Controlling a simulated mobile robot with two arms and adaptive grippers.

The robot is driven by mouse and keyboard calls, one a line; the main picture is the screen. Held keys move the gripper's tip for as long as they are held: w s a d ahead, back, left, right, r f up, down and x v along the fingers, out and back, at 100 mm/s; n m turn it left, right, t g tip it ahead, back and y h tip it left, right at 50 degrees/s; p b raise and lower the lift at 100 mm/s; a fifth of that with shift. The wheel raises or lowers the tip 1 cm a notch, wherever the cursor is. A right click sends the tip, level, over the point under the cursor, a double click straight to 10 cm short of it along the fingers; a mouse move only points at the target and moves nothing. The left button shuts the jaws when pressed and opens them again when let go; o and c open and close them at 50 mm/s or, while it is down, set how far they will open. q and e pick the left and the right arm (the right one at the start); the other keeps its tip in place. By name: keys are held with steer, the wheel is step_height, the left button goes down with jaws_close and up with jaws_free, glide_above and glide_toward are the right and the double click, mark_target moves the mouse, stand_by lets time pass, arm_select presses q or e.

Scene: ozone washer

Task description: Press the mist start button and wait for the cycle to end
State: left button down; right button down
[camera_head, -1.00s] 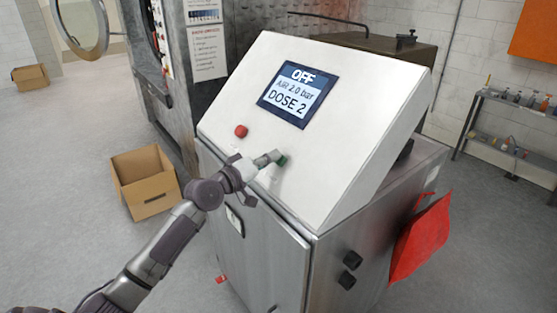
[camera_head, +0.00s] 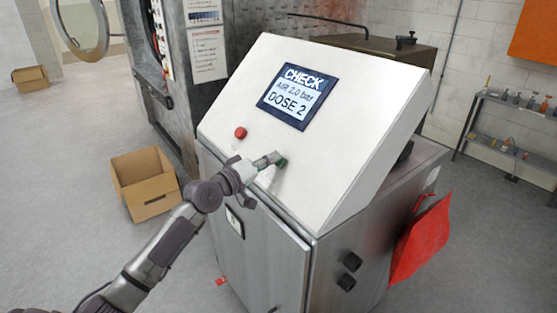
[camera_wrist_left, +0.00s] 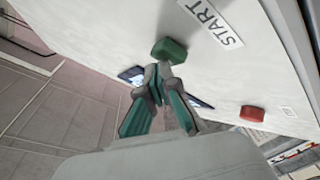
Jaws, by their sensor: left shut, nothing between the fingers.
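The control cabinet's sloped white panel (camera_head: 340,150) carries a screen (camera_head: 297,95) reading "CHECK", "AIR 2.0 bar" and "DOSE 2". A green button (camera_head: 282,163) sits low on the panel, and a red button (camera_head: 240,132) sits to its left. In the left wrist view the green button (camera_wrist_left: 169,49) is beside a "START" label (camera_wrist_left: 211,23), with the red button (camera_wrist_left: 252,113) at the right. My left gripper (camera_head: 274,159) is shut and empty, its tips (camera_wrist_left: 163,68) at the green button; whether they touch it I cannot tell. My right gripper does not show.
An open cardboard box (camera_head: 146,183) stands on the floor left of the cabinet. A metal washer with an open round door (camera_head: 80,28) is behind. A red cloth or bag (camera_head: 420,240) hangs at the cabinet's right. Shelves (camera_head: 510,125) with bottles stand at the right wall.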

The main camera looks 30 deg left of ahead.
arm_select(q)
steer(key=shift+s+a+r, duration=0.15)
steer(key=shift+s+r, duration=0.2)
steer(key=shift+r, duration=0.05)
steer(key=shift+s+a+r+p, duration=0.25)
steer(key=shift+s+r+p, duration=0.2)
steer(key=shift+s+r, duration=0.15)
steer(key=shift+s+a+r+p, duration=0.2)
steer(key=shift+s+r+p, duration=0.3)
steer(key=shift+r, duration=0.1)
steer(key=shift+s+a+r+p, duration=0.25)
steer(key=shift+s+r+p, duration=0.2)
steer(key=shift+s+r, duration=0.15)
steer(key=shift+w, duration=0.1)
